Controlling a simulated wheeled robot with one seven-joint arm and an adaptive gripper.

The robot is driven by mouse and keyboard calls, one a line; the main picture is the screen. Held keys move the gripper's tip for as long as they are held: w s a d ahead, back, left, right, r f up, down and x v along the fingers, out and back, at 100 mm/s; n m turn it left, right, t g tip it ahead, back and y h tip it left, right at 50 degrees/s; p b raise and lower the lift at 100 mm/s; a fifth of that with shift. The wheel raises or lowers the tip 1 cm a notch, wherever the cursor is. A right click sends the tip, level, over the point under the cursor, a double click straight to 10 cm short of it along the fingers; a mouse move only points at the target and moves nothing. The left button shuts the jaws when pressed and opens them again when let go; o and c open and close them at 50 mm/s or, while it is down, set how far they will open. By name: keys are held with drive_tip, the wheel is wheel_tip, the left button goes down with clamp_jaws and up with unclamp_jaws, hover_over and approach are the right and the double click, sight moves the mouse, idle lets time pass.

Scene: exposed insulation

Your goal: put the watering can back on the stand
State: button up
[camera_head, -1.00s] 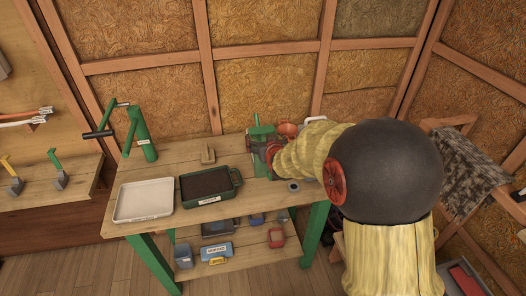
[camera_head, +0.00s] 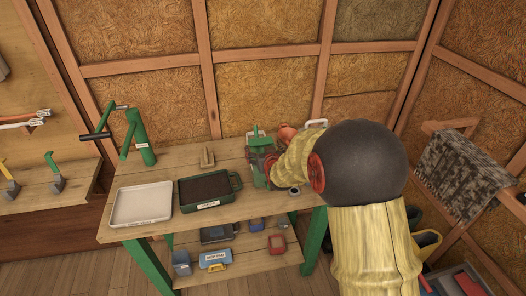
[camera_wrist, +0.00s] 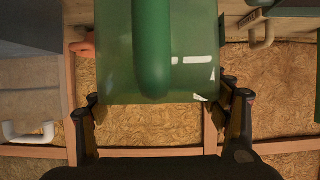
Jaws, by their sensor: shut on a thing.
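The green watering can (camera_head: 259,146) is at the back right of the wooden bench, partly hidden by my arm. In the wrist view its green body and rounded handle (camera_wrist: 153,50) fill the top middle. My gripper (camera_wrist: 163,108) has one finger on each side of the green body and is shut on it. In the head view my gripper (camera_head: 268,168) is beside the can and partly covered by my own arm. I cannot tell whether the can touches the bench top. No separate stand can be made out; the green-legged bench (camera_head: 160,178) is below the can.
A white tray (camera_head: 117,205), a dark soil tray (camera_head: 235,179) and a small wooden piece (camera_head: 207,157) are on the bench. A terracotta pot (camera_head: 288,131) is behind my arm. A green tool with a black handle (camera_head: 136,130) stands at the left. The lower shelf holds several small items.

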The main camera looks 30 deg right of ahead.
drive_tip(key=o, duration=2.1)
drive_tip(key=p+v, duration=0.3)
drive_tip(key=v, duration=0.9)
drive_tip(key=shift+r+p, duration=0.2)
drive_tip(key=shift+p, duration=0.15)
drive_tip(key=s+a+r+n+g+y, duration=0.1)
drive_tip(key=s+a+r+g, duration=0.1)
drive_tip(key=s+a, duration=0.3)
drive_tip(key=s+a+r+n+g+y, duration=0.1)
drive_tip(key=s+a+r, duration=0.4)
drive_tip(key=s, duration=0.8)
drive_tip(key=s+a+r+n+g+y, duration=0.1)
drive_tip(key=s+a+r+g, duration=0.3)
drive_tip(key=s, duration=0.5)
drive_tip(key=shift+s+a+y, duration=0.25)
drive_tip(key=shift+a+y, duration=0.15)
drive_tip(key=shift+a, duration=0.75)
